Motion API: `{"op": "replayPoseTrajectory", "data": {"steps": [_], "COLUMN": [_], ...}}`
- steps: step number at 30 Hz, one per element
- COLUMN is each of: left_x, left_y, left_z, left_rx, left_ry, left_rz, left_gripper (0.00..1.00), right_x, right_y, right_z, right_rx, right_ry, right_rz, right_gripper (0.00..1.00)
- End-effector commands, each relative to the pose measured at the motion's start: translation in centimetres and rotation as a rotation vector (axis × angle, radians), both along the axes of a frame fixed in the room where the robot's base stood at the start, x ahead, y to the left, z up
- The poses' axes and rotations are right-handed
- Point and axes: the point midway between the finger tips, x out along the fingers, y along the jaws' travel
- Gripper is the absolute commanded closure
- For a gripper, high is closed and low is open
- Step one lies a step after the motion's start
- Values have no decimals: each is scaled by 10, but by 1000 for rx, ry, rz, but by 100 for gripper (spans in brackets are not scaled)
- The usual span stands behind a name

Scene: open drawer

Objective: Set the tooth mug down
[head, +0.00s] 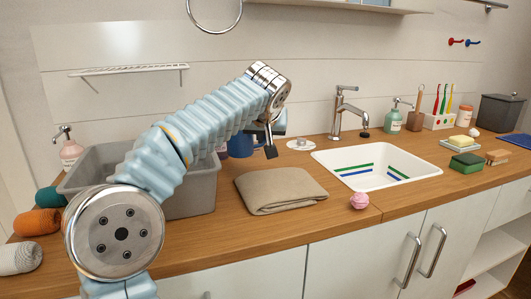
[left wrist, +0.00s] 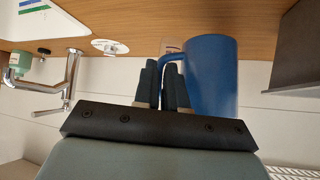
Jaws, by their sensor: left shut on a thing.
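The blue tooth mug (head: 241,143) is at the back of the wooden counter, partly hidden behind my left arm in the head view. In the left wrist view, which is upside down, the mug (left wrist: 211,75) shows large beside the fingers, with its base end toward the counter. My left gripper (head: 268,143) is shut on the mug's handle; its dark fingers (left wrist: 163,78) close around the handle in the left wrist view. The mug looks upright. I cannot tell whether its base touches the counter. My right gripper is not in view.
A grey bin (head: 203,190) stands left of the mug. A folded beige cloth (head: 280,188) lies in front. A white disc (head: 300,145), the tap (head: 340,110) and the white sink (head: 425,168) are to the right. Bare wood (head: 222,215) shows between bin and cloth.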

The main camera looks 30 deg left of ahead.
Motion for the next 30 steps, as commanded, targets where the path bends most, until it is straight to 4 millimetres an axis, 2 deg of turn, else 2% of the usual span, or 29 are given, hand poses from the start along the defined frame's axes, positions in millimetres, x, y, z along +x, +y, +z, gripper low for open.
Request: {"op": "replayPoseTrajectory", "data": {"steps": [5,10,20,21,25,26,30], "left_x": [17,16,16,16,16,16,16], "left_y": [5,5,4,4,4,4,4], "left_z": [-22,-47,-51,-52,-51,-51,-51], "left_rx": [1,1,0,-1,-1,-1,0], "left_ry": [4,2,-1,0,0,0,1], "left_rz": [2,1,1,1,1,1,0], "left_gripper": [100,100,100,86,66,64,64], "right_x": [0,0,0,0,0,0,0], "right_y": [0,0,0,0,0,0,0], "right_z": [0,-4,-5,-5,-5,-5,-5], "right_rx": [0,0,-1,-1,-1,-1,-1], "right_ry": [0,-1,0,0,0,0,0], "right_rz": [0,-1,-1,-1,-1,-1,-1], "right_gripper": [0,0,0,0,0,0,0]}}
